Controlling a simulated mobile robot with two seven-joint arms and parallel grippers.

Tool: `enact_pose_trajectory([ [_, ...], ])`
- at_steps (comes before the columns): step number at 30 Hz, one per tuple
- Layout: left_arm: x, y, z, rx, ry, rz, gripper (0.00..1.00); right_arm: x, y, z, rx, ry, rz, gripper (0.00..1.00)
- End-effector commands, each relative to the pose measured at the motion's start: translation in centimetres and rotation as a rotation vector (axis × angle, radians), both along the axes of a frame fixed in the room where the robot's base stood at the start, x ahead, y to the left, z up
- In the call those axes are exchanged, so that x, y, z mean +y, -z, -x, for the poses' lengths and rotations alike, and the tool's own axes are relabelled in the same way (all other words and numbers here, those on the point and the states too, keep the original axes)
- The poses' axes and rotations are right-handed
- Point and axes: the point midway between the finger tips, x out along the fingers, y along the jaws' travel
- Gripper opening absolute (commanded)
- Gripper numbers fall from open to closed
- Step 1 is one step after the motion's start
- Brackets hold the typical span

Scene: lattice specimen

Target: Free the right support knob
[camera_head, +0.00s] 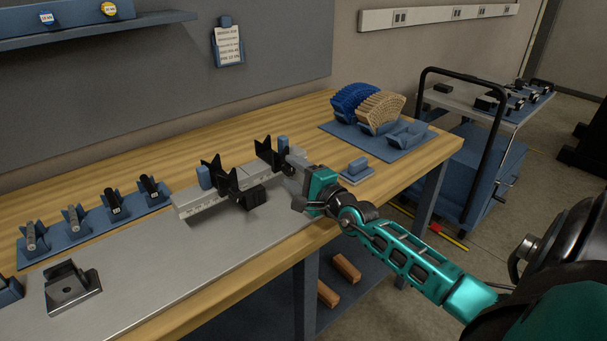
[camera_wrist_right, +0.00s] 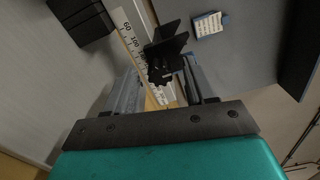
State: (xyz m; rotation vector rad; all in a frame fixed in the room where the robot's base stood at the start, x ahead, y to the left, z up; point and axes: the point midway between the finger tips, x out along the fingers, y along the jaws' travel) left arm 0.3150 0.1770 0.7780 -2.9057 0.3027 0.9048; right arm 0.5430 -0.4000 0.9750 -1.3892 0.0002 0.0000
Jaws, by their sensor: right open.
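The right support (camera_head: 268,154) is a black V-shaped holder on the grey scaled rail (camera_head: 190,207); a matching left support (camera_head: 220,178) stands farther along it. My teal right gripper (camera_head: 299,178) is beside the right end of the rail, near the right support. In the right wrist view, my right gripper (camera_wrist_right: 160,92) is open, with its two grey fingers apart. A black toothed knob (camera_wrist_right: 160,74) below the support's dark fork (camera_wrist_right: 167,45) shows between the fingers in the picture. I cannot tell if they touch it. In the head view the knob is not distinct. My left gripper is not in view.
The rail stands on a grey plate (camera_head: 150,275) on the wooden bench. Blue cradles (camera_head: 92,221) with dark and grey cylinders are at left. A blue tray (camera_head: 388,150) with fan-shaped lattice pieces is at back right. A small blue block (camera_head: 357,166) is near my right gripper.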

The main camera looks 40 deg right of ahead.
Motion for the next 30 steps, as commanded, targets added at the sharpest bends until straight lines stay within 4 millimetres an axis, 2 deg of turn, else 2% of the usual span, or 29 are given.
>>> enact_pose_trajectory([
  [5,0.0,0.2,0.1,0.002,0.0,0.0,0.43,0.0,0.2,1.7,0.002,0.0,-0.001,0.55],
  [21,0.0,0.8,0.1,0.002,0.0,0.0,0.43,0.0,0.2,10.6,0.004,-0.001,0.001,0.55],
  [30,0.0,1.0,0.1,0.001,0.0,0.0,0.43,0.0,0.0,12.7,0.001,0.0,0.001,0.55],
])
